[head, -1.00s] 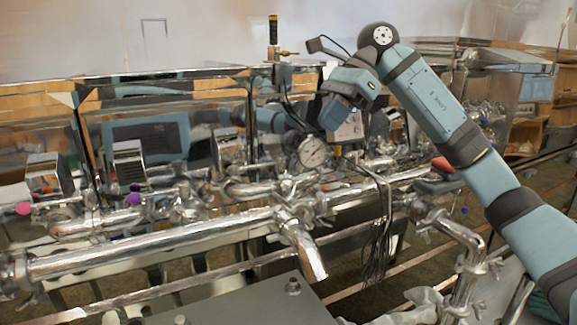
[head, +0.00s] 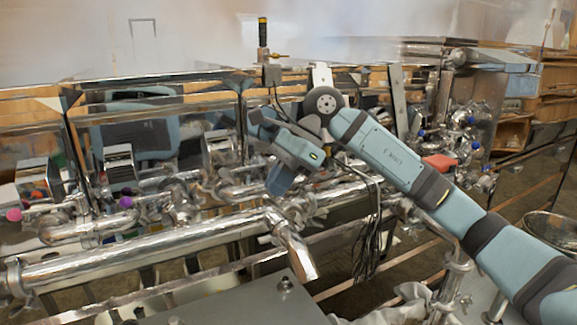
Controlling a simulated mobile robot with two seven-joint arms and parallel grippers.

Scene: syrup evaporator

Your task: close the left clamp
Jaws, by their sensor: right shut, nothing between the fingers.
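Several shiny clamps with wing nuts sit along the steel pipes. One is at the far left pipe end (head: 14,280), and another clamp (head: 180,207) is on the pipework left of centre. I cannot tell which one is the left clamp, nor whether either is open. My right gripper (head: 279,186) comes in from the right, pointing down over the pipe joint near the middle. It is shut and empty, and its fingertips are hard to make out against the metal. Contact with the pipework cannot be told. My left gripper is not in view.
The long main pipe (head: 150,253) runs across the front, with an angled spout (head: 292,250) at its right end. Black cables (head: 367,235) hang right of it. A grey flat cover (head: 240,303) lies in front. Steaming pans stand behind.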

